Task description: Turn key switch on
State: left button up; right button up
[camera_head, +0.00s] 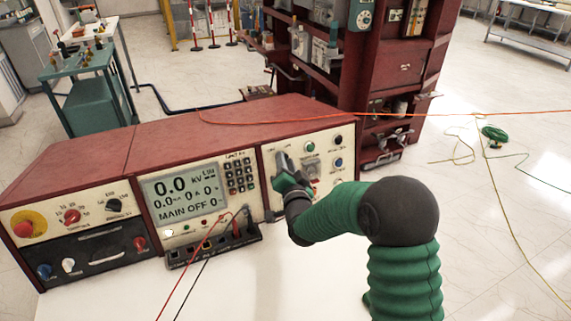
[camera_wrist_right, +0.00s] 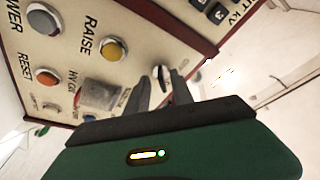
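The key switch (camera_wrist_right: 161,76) is a small round silver and dark fitting on the cream panel, seen in the right wrist view just beyond my fingertips. My right gripper (camera_wrist_right: 162,88) has its two fingers apart, one on each side of the key switch, with a gap visible between them. I cannot tell whether either finger touches it. In the head view my right gripper (camera_head: 283,168) is at the left part of the right-hand panel and hides the key switch there. The display (camera_head: 183,195) reads "MAIN OFF". My left gripper is not in view.
The red console (camera_head: 190,130) stands on a white table (camera_head: 255,285). A yellow button (camera_wrist_right: 114,49), an orange button (camera_wrist_right: 47,76) and a square fitting (camera_wrist_right: 101,92) are near the gripper. Test leads (camera_head: 205,255) hang in front. A red cabinet (camera_head: 400,65) stands behind.

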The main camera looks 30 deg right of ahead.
jog(key=shift+s+r, duration=0.1)
pick_arm(q)
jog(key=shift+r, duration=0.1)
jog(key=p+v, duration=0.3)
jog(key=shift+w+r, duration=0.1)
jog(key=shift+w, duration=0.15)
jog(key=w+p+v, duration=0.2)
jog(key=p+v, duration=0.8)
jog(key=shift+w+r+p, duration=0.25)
jog(key=shift+p, duration=0.05)
pick_arm(e)
jog(key=v, duration=1.6)
jog(key=shift+s+f, duration=0.2)
jog(key=shift+s, duration=0.1)
